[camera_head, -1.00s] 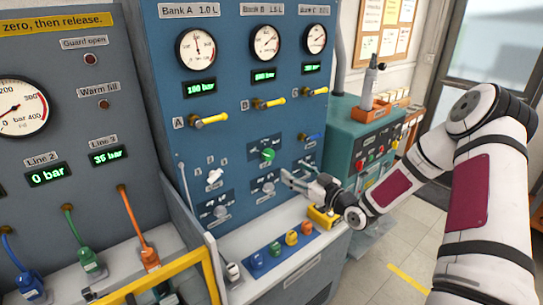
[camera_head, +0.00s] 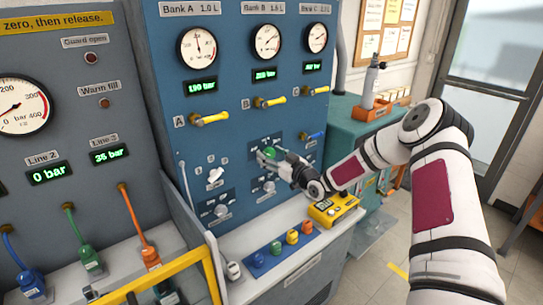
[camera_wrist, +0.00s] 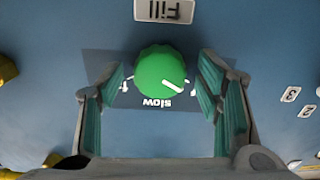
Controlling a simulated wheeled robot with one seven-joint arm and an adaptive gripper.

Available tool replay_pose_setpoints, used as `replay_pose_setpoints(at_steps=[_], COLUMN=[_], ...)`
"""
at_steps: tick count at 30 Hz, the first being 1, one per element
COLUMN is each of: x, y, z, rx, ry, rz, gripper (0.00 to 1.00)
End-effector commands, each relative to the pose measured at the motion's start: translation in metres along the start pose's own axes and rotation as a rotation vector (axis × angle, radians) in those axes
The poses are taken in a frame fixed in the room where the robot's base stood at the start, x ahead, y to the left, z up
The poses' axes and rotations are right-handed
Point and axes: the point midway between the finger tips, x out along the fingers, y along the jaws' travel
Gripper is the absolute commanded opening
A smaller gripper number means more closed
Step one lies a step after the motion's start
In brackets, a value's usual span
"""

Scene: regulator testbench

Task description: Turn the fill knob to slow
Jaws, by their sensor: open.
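The green fill knob (camera_wrist: 160,72) shows in the wrist view on a dark plate, with a white pointer line slanting to its lower right. The word "slow" (camera_wrist: 157,103) is printed upside down just below it. A "Fill" label (camera_wrist: 165,10), also upside down, is above. My gripper (camera_wrist: 163,88) is open, with one teal-padded finger on each side of the knob and a visible gap to each. In the head view my gripper (camera_head: 268,160) is at the green knob (camera_head: 269,158) on the blue panel and partly covers it.
Yellow valve handles (camera_head: 210,119) stick out of the panel above. Other knobs (camera_head: 221,211) sit lower. A ledge (camera_head: 235,251) with coloured caps and a yellow device (camera_head: 333,210) lies below. A yellow rail (camera_head: 160,277) stands at the lower left.

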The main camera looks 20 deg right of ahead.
Motion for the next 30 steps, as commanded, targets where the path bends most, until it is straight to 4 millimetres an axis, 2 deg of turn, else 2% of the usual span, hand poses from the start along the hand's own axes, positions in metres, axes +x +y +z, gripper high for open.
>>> replay_pose_setpoints(at_steps=[6,8,12,13,23,30], x=[0.0003,0.0002,0.0001,0.0001,0.0001,0.0003], y=[0.0001,0.0002,0.0002,0.0002,0.0005,0.0017], z=[0.0001,0.0001,0.0001,0.0001,0.0003,0.0009], rx=[0.000,0.000,0.000,0.000,0.030,0.153], ry=[0.000,0.000,0.000,0.000,0.000,0.000], rz=[0.000,0.000,0.000,0.000,0.001,0.002], gripper=[0.59,0.48,0.16,0.11,0.11,0.11])
